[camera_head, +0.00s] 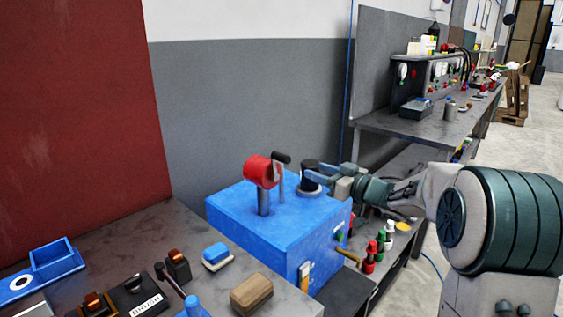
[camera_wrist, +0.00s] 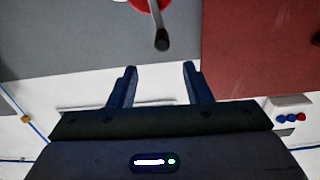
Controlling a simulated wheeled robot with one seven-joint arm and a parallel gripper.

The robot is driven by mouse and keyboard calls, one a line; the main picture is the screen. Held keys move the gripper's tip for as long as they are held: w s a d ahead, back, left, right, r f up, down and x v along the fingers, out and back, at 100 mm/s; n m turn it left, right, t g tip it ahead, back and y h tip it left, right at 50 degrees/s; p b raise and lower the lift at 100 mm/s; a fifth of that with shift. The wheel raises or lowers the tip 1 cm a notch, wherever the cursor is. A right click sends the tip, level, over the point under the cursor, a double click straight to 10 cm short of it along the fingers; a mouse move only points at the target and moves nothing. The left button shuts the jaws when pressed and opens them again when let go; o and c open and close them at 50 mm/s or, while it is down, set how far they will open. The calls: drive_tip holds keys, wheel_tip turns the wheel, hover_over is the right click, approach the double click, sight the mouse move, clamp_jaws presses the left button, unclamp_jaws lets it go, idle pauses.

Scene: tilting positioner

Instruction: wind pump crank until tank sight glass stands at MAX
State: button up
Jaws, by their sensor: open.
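A red pump drum (camera_head: 260,172) stands on a post on top of the blue tank (camera_head: 262,227). Its crank arm ends in a black handle (camera_head: 281,157). The handle also shows in the wrist view (camera_wrist: 162,40), ahead of and apart from my fingertips. My gripper (camera_head: 322,175) is open and empty, to the right of the crank, with blue fingers beside a black-topped cylinder (camera_head: 311,166). The open fingers show in the wrist view (camera_wrist: 160,80). A narrow orange and white strip (camera_head: 304,276) on the tank's front may be the sight glass; its level and MAX mark are unreadable.
The grey bench (camera_head: 150,240) at left holds a blue tray (camera_head: 55,258), a blue-topped block (camera_head: 216,255), a brown block (camera_head: 251,294) and a labelled black box (camera_head: 137,293). Red, green and white bottles (camera_head: 380,245) stand right of the tank. A brass lever (camera_head: 347,257) sticks out at the tank's right side.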

sight(289, 160)
drive_tip(key=p+x, duration=0.1)
drive_tip(key=x, duration=1.2)
drive_tip(key=shift+a, duration=0.45)
clamp_jaws()
